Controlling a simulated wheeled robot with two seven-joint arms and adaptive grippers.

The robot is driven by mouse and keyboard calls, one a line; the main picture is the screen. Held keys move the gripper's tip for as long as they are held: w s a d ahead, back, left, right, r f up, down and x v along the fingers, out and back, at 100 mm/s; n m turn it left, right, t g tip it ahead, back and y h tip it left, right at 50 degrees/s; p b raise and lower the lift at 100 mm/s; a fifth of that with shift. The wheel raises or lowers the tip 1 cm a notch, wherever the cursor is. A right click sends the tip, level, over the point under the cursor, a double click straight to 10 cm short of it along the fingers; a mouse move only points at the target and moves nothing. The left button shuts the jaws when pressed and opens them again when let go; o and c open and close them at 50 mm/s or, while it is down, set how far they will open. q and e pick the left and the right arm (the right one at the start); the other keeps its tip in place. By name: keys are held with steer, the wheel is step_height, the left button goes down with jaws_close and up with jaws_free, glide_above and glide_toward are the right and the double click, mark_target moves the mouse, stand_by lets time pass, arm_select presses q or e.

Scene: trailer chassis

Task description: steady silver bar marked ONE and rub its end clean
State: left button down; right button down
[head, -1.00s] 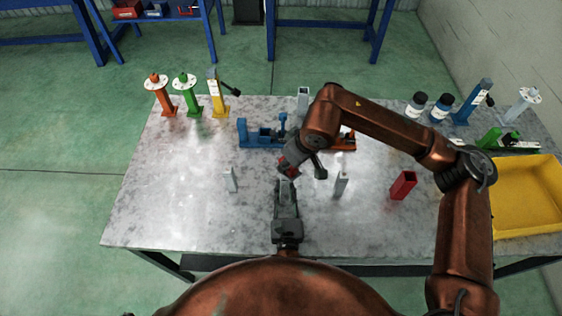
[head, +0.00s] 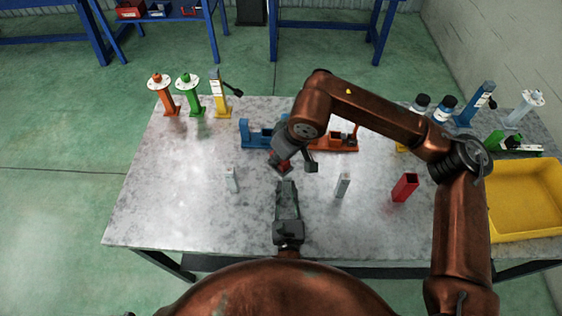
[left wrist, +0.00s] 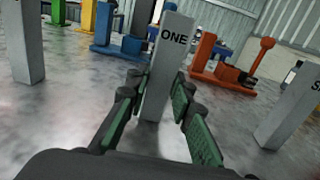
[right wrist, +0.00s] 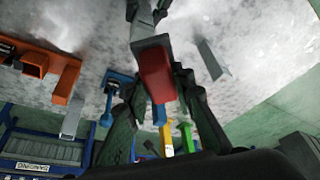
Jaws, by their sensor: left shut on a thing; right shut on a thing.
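The silver bar marked ONE (left wrist: 160,75) stands upright on the table in the left wrist view. My left gripper (left wrist: 160,92) is shut around its lower part, one green-padded finger on each side. In the head view my left gripper (head: 287,186) is at the table's near middle; the bar is hard to make out there. My right gripper (right wrist: 155,85) is shut on a red block (right wrist: 156,72), which lies over a grey end (right wrist: 150,42) that looks like the bar's. Whether they touch I cannot tell. In the head view my right gripper (head: 281,164) is just beyond the left one.
Silver bars stand to the left (head: 231,180) and right (head: 343,186). A red hollow post (head: 405,187) and yellow tray (head: 526,200) are further right. Blue (head: 258,138) and orange (head: 335,143) fixtures stand behind. The front left of the table is clear.

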steer(key=shift+r, duration=2.15)
arm_select(q)
steer(key=c, duration=1.3)
jaws_free()
steer(key=shift+s, duration=0.1)
